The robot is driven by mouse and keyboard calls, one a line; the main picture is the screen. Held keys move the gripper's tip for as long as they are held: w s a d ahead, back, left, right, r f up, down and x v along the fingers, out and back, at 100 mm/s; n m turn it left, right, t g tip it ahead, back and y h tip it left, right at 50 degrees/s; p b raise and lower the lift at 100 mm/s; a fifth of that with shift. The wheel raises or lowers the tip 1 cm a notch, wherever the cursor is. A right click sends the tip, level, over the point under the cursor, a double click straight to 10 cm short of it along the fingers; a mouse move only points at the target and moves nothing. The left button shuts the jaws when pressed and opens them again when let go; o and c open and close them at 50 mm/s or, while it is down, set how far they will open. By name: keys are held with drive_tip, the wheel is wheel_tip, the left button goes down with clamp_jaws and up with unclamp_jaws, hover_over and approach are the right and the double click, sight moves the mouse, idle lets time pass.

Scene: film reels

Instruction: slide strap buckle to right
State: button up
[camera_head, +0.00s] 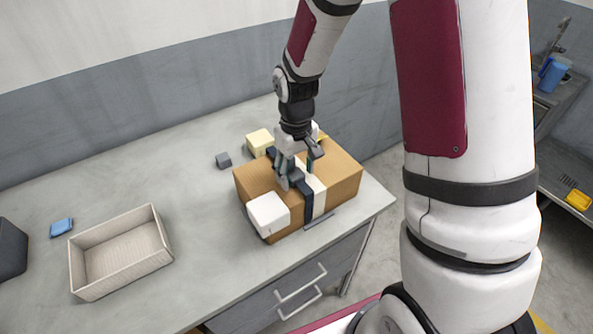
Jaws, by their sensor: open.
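A brown cardboard box (342,179) stands near the right end of the counter. A dark blue strap (306,203) runs over its top and down its front face, beside a white band (319,194). My gripper (295,178) is open and points down at the top of the box, over the strap. Its fingers are low, close to the strap; I cannot tell whether they touch it. The strap buckle cannot be made out clearly, as my gripper covers that part of the strap.
A white block (268,214) sits at the box's front left corner. A cream block (259,141) and small grey cube (223,160) are behind and left. An empty beige tray (120,255), blue item (61,227) and dark container (10,250) stand left. Middle counter is clear.

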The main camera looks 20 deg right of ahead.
sight(318, 171)
drive_tip(key=shift+f, duration=0.2)
clamp_jaws()
drive_tip(key=shift+w+d, duration=0.25)
drive_tip(key=shift+d, duration=0.9)
drive_tip(key=shift+w+d, duration=0.25)
drive_tip(key=shift+d, duration=0.85)
drive_tip(key=shift+w+d, duration=0.25)
drive_tip(key=shift+d, duration=0.9)
unclamp_jaws()
drive_tip(key=shift+r, duration=0.15)
wheel_tip(318, 171, up, 12)
